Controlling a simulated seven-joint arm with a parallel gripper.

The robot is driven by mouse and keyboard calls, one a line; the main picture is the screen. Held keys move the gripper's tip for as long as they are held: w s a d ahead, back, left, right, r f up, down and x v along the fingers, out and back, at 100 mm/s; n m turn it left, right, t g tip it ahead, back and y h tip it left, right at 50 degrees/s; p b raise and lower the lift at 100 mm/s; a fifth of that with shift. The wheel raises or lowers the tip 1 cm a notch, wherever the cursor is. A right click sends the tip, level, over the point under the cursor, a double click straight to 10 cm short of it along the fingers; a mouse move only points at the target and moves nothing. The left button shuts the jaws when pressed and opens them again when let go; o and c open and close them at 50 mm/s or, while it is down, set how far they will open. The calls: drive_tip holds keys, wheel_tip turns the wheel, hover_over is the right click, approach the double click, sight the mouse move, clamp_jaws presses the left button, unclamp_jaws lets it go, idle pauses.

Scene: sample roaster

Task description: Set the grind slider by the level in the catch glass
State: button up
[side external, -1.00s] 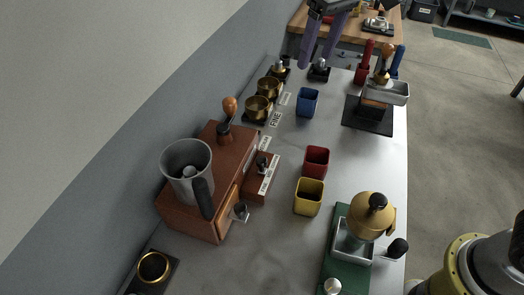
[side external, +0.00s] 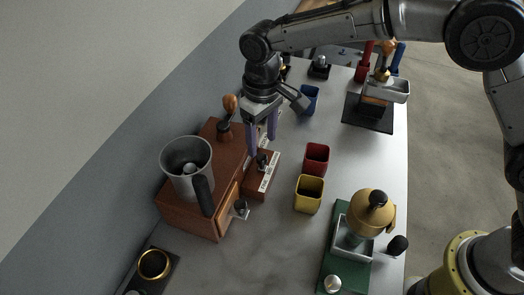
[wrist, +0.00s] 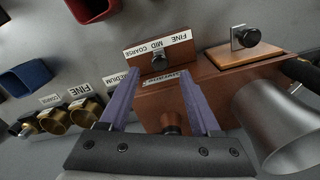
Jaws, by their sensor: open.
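The grind slider is a small brown block (side external: 255,187) with a white FINE, MID, COARSE label and a black knob (side external: 262,160). In the wrist view the slider block (wrist: 140,58) lies beyond my fingertips, and its knob (wrist: 157,30) stands near the middle of the scale. My gripper (side external: 261,147) points down over the slider with its purple fingers apart and empty. In the wrist view my gripper (wrist: 159,77) is also open, with the knob beyond the gap. I cannot make out a catch glass or a level in it.
The wooden grinder (side external: 205,225) with a grey hopper (side external: 187,160) and upright crank stands beside the slider. A red cup (side external: 316,160) and a yellow cup (side external: 308,195) stand to the right. A blue cup (side external: 309,98) is behind my gripper. The front middle counter is clear.

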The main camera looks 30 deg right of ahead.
sight(262, 156)
drive_tip(key=shift+f, duration=2.45)
clamp_jaws()
